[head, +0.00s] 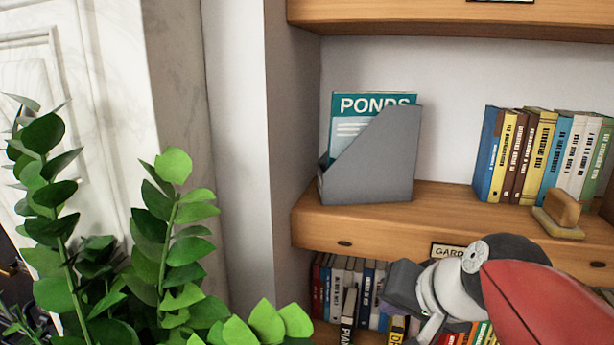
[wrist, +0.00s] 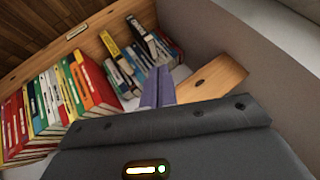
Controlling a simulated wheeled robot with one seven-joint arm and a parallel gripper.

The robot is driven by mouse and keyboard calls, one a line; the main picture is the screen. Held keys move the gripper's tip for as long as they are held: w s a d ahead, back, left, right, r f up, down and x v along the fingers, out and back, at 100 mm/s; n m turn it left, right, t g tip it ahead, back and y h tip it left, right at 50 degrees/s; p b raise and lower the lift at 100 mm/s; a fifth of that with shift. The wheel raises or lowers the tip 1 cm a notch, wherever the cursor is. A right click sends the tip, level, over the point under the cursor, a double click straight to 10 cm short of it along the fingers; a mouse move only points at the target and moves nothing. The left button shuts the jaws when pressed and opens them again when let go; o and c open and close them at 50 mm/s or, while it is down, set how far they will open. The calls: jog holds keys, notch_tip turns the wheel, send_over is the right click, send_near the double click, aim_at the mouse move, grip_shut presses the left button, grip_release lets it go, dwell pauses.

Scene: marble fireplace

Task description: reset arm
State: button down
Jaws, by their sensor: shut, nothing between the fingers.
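My gripper (head: 400,288) shows at the lower middle-right in the head view, in front of the lower shelf of books. Behind it are my white and grey wrist and a red arm link. In the wrist view my gripper (wrist: 158,92) has its two grey-violet fingers together. They are shut with nothing between them, and point toward the books and the wooden shelf.
A grey magazine file (head: 375,160) holds a teal "PONDS" magazine (head: 345,120) on the wooden shelf (head: 440,205). Several books (head: 540,150) and a wooden stamp-like block (head: 562,215) stand right. Lower books (head: 350,285) sit close behind my gripper. A leafy plant (head: 165,240) fills the left.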

jog(key=s+d+f+n+g+h+p, duration=0.1)
jog(key=s+d+f+n+g+h, duration=0.2)
jog(key=s+f, duration=0.6)
notch_tip(320, 180, up, 14)
jog(key=n+p, duration=0.1)
jog(key=p, duration=1.1)
jog(key=shift+s+a+f+t+p, duration=0.15)
jog(key=shift+s+a+t+p, duration=0.05)
jog(key=shift+a+t+p, duration=0.2)
